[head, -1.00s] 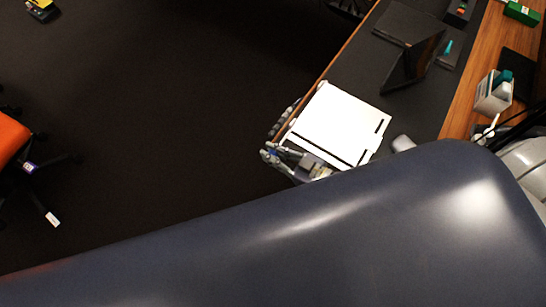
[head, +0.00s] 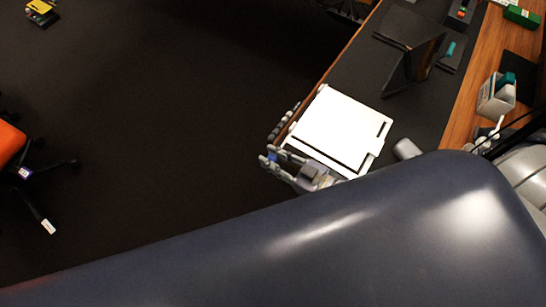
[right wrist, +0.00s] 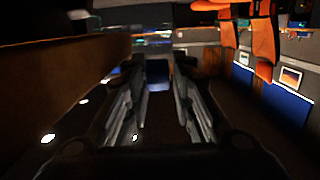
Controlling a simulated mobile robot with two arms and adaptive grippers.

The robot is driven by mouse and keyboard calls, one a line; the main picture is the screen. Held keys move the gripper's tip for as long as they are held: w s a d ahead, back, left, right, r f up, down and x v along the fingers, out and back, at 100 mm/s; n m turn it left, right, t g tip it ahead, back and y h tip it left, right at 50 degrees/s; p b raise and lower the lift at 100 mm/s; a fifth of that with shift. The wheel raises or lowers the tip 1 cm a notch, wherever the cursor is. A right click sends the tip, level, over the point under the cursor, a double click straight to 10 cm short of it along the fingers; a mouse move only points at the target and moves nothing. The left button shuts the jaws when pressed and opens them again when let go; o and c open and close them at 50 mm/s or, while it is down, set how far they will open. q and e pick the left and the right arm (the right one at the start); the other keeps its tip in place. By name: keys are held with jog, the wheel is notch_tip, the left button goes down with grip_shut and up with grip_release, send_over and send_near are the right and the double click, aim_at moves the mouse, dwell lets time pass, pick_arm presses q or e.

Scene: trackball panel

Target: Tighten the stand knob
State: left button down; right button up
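A white flat panel (head: 340,125) with dark slots lies at the near left edge of the desk in the head view. My right gripper (head: 267,155) is at the panel's near left corner, beyond the desk edge, with its fingers apart. A small blue piece (head: 273,157), possibly the stand knob, shows between the fingers. In the right wrist view my right gripper (right wrist: 158,85) has both fingers spread, and a blue shape (right wrist: 158,73) shows between their tips. I cannot tell whether they touch it. My left gripper is not in view.
A dark upright stand (head: 412,65) and a grey cylinder (head: 406,149) are on the black desk mat (head: 425,110). An orange chair (head: 12,142) stands far left. The floor between is clear.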

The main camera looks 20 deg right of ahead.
jog(key=v, duration=1.2)
